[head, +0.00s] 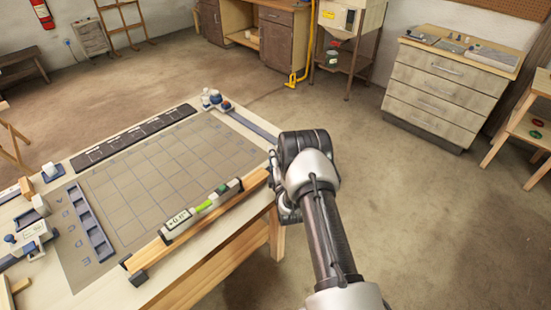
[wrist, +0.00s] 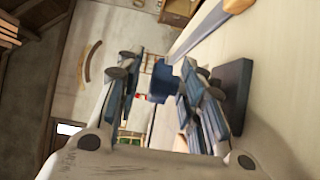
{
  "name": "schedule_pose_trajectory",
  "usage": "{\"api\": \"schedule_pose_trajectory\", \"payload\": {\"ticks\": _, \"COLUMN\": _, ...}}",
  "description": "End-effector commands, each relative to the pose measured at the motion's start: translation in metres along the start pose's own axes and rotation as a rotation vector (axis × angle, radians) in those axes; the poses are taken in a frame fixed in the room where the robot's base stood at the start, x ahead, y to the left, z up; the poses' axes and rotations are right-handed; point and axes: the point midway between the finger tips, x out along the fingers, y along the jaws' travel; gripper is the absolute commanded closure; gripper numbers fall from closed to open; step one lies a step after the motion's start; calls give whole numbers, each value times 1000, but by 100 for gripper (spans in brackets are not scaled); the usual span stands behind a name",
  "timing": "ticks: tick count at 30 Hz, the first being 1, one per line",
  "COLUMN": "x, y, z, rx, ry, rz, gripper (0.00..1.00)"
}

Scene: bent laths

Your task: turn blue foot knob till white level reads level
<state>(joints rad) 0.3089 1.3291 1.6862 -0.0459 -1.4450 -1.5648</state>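The white level (head: 203,206) lies along a wooden lath (head: 196,220) near the table's front edge in the head view. It has a green vial and a small display with a plus sign; I cannot read its digits surely. My gripper (head: 284,190) is at the lath's right end and hides that end. In the wrist view my gripper (wrist: 162,95) has its two blue-padded fingers apart. A blue knob (wrist: 163,80) shows between them, nearer the right finger; I cannot tell whether they touch. A dark block (wrist: 236,92) stands beside the right finger.
The table (head: 190,272) carries a gridded mat (head: 150,170), a blue tray (head: 88,222) at left and a dark strip (head: 135,140) behind. White and blue pieces (head: 216,99) stand at the back corner. The floor right of my arm is clear.

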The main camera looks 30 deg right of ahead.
Motion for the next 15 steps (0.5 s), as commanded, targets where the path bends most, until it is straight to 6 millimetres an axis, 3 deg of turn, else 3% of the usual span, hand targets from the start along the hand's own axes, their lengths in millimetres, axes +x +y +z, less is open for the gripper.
{"api": "schedule_pose_trajectory", "payload": {"ticks": 8, "x": 2, "y": 0, "z": 0, "rx": 0, "ry": 0, "rz": -1, "gripper": 64}}
{"api": "schedule_pose_trajectory", "payload": {"ticks": 15, "x": 2, "y": 0, "z": 0, "rx": 0, "ry": 0, "rz": -1, "gripper": 79}}
